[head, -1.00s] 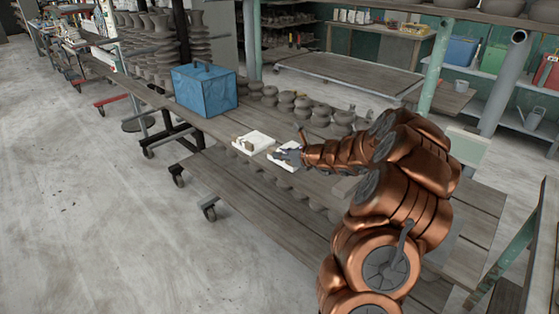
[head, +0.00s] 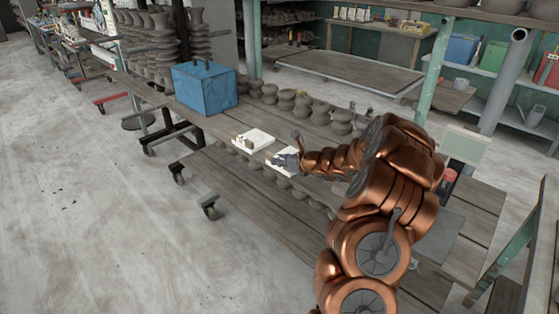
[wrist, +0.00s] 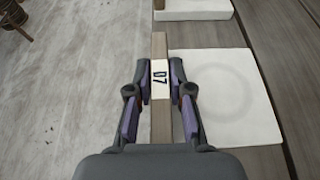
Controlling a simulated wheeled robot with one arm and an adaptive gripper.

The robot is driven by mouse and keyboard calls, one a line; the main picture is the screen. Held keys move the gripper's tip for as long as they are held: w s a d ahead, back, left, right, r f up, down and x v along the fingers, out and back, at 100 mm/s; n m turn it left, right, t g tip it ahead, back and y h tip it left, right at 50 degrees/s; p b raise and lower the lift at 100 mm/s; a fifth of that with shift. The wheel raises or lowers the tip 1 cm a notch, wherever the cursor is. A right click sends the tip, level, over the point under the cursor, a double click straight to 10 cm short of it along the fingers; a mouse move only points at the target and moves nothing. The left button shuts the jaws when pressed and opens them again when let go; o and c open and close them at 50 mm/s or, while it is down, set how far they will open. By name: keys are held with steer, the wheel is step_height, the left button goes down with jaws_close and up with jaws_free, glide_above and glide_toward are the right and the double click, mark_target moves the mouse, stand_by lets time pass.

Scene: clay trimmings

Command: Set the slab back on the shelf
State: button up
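In the wrist view the slab shows as a narrow brown bar (wrist: 161,122) seen along its edge, with a white label reading D7. My gripper (wrist: 161,82) has one finger on each side of it; the fingertips appear to touch its sides at the label. In the head view my gripper (head: 288,160) is low at the table, over the nearer white tile (head: 274,152), and the slab cannot be made out there. This white tile (wrist: 225,95) lies just right of the slab in the wrist view and bears a faint ring mark.
A second white tile (head: 257,137) with a small brown piece on it lies to the left. A blue box (head: 204,90) stands farther left on the table. A row of clay pots (head: 287,100) lines the back. A lower plank shelf (head: 235,185) runs beneath.

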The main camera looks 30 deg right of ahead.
steer(key=o, duration=0.4)
steer(key=shift+c, duration=0.2)
steer(key=shift+r, duration=0.2)
steer(key=v, duration=1.2)
steer(key=shift+f+b, duration=0.15)
steer(key=shift+b, duration=0.25)
